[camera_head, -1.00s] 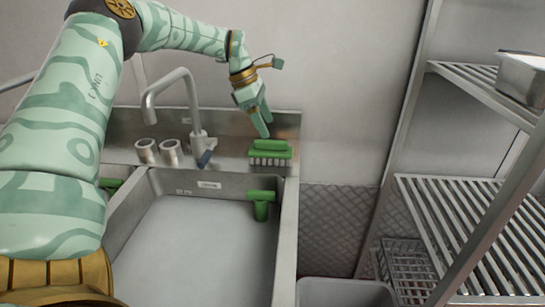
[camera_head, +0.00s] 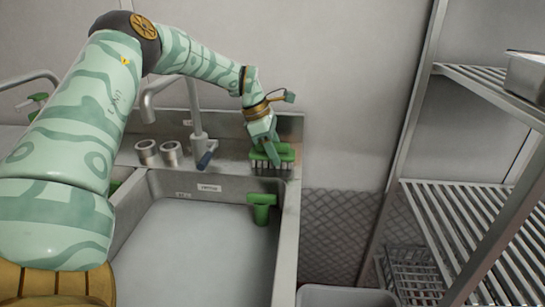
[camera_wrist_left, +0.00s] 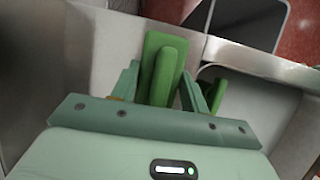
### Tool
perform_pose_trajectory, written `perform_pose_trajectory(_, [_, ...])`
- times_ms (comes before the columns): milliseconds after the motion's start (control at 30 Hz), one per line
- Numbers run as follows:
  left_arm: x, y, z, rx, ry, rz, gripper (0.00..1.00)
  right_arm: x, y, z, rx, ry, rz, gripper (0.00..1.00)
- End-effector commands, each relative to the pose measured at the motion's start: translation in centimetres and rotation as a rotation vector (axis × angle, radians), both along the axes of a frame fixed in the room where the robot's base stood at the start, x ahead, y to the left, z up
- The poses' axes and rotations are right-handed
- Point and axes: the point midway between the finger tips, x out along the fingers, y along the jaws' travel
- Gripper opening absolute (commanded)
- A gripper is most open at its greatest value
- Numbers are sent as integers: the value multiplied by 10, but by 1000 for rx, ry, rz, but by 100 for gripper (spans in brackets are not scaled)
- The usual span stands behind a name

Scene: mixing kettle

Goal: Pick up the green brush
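The green brush (camera_head: 284,149) sits bristles down on the sink's back ledge, behind the basin's right corner. My left gripper (camera_head: 272,160) reaches down over it from the left and partly covers it. In the left wrist view the brush (camera_wrist_left: 163,65) lies between the two fingers of my left gripper (camera_wrist_left: 160,88). The fingers are apart, one on each side of the brush's raised handle, with gaps visible. My right gripper is in neither view.
A second green tool (camera_head: 262,207) hangs at the basin's back right. The faucet (camera_head: 196,115) stands left of the brush, with two metal rings (camera_head: 159,152) beside it. A wire shelf (camera_head: 465,205) stands at right. The sink basin (camera_head: 200,250) is mostly clear.

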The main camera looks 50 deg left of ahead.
Motion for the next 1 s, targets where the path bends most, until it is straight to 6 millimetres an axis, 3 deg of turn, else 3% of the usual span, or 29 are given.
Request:
perform_pose_trajectory(367, [0,0,2,1,-1,-1,20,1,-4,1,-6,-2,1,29])
perform_pose_trajectory(533, [0,0,18,1,-4,-1,20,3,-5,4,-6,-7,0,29])
perform_pose_trajectory(633, [0,0,37,2,-6,-1,20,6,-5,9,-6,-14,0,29])
perform_pose_trajectory(900, [-54,-15,107,-3,-12,-3,20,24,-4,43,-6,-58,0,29])
perform_pose_trajectory(1000, [-82,-22,116,-4,-10,-4,20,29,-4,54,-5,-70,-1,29])
